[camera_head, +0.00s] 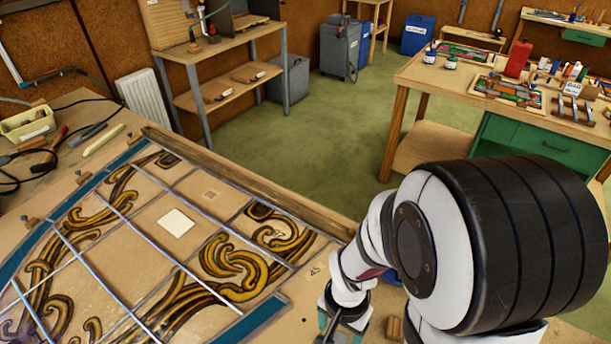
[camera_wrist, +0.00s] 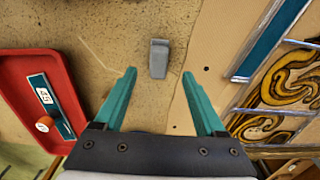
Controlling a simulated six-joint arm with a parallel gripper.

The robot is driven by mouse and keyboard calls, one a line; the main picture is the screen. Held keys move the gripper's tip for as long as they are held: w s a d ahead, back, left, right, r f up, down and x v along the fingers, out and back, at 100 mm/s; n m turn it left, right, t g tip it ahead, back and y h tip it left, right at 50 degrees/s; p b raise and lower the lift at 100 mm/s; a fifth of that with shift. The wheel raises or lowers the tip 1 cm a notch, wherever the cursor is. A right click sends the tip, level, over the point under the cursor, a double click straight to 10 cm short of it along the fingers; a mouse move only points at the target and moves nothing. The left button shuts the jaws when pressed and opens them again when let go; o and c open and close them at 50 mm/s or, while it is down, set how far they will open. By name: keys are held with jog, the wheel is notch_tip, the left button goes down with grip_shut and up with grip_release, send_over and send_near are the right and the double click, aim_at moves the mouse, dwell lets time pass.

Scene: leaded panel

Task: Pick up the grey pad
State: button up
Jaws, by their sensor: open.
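The grey pad (camera_wrist: 159,60) is a small block lying on the bench top (camera_wrist: 105,35) in the wrist view. It stands clear of the leaded panel (camera_wrist: 282,85), to the panel's left there. My gripper (camera_wrist: 159,74) is open, with its two teal fingers either side of the pad's line. The pad shows just beyond the fingertips, roughly centred between them, and nothing is held. How high the fingers are above the bench I cannot tell. In the head view my gripper (camera_head: 342,328) shows only partly at the bottom edge, and the pad is not visible there.
A red tray (camera_wrist: 14,75) with a labelled teal strip (camera_wrist: 50,105) and an orange-topped cylinder (camera_wrist: 46,124) lies left in the wrist view. In the head view the panel (camera_head: 130,215) fills the bench's left, bordered by a wooden batten (camera_head: 250,183). Tools lie at its far left.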

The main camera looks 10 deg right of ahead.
aim_at(338, 342)
notch_tip(338, 342, down, 6)
jog(key=shift+s+r, duration=0.1)
jog(key=shift+r, duration=0.05)
grip_shut()
dwell(0.3)
